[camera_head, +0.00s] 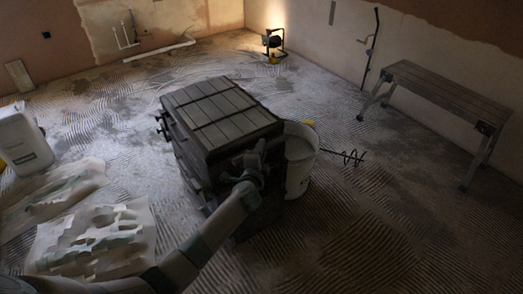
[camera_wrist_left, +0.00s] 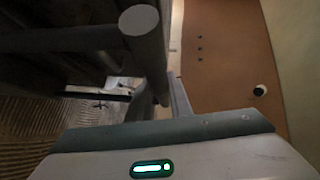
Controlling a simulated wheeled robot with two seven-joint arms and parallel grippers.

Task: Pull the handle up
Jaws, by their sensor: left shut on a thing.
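A dark box-shaped cabinet with a slatted top (camera_head: 222,108) stands in the middle of the head view. My left gripper (camera_head: 256,160) is at its near right side, close below the top edge. In the left wrist view, a grey round bar (camera_wrist_left: 65,41), which looks like the handle, runs in from the left to a post with a round end. My left gripper (camera_wrist_left: 160,92) is shut on the handle; the exact contact is dark and partly hidden. My right gripper is in neither view.
A white bucket (camera_head: 300,160) stands close to the cabinet's right side, with a mixer rod (camera_head: 345,156) beside it. A bench (camera_head: 440,90) stands at right and a work lamp (camera_head: 273,42) at the back. Stained sheets (camera_head: 95,240) lie at left. The front-right floor is clear.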

